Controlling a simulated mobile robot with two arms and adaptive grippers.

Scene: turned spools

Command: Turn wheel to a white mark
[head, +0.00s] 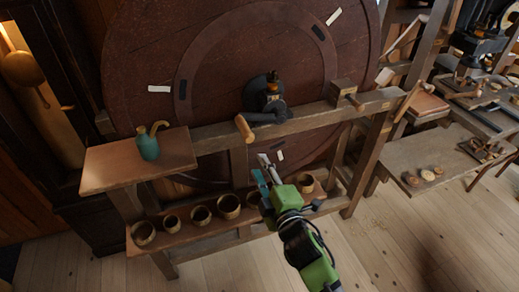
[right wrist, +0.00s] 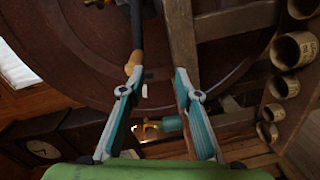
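The large dark red wheel (head: 225,25) stands upright behind a wooden frame. White marks show on its outer part at left (head: 160,88), upper right (head: 334,16) and bottom (head: 280,155). Dark marks (head: 182,90) lie just inward of them. A dark crank at the hub ends in a wooden handle (head: 244,128), pointing lower left. My right gripper (head: 268,162) is open and empty below the handle, in front of the frame. In the right wrist view, the handle (right wrist: 134,61) shows beyond the left fingertip of the open gripper (right wrist: 156,80); contact is unclear. My left gripper is out of view.
A teal jug (head: 148,147) stands on the frame's left shelf (head: 105,165). Several wooden cups (head: 200,215) line the lower shelf beside my right gripper. The frame's horizontal beam (head: 320,115) crosses before the wheel. A bench (head: 440,160) stands right; floor in front is clear.

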